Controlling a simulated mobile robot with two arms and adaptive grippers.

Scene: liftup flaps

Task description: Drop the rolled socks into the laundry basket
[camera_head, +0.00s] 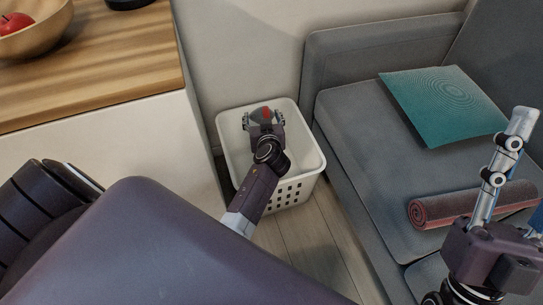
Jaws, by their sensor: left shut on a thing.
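The laundry basket (293,196) is white plastic with holes in its side. It stands on the floor between the counter and the sofa. My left gripper (264,118) is over the basket's opening, shut on a small grey and red bundle, apparently the rolled socks (266,113). My gripper partly covers the bundle. I cannot tell its exact height above the basket floor. My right gripper (520,125) is at the right edge, in front of the sofa.
The grey sofa (345,115) stands right of the basket, with a teal cushion (445,105) and a dark red roll (440,209) on it. A wooden counter (120,70) at left holds a bowl (48,37) with a red apple (14,22).

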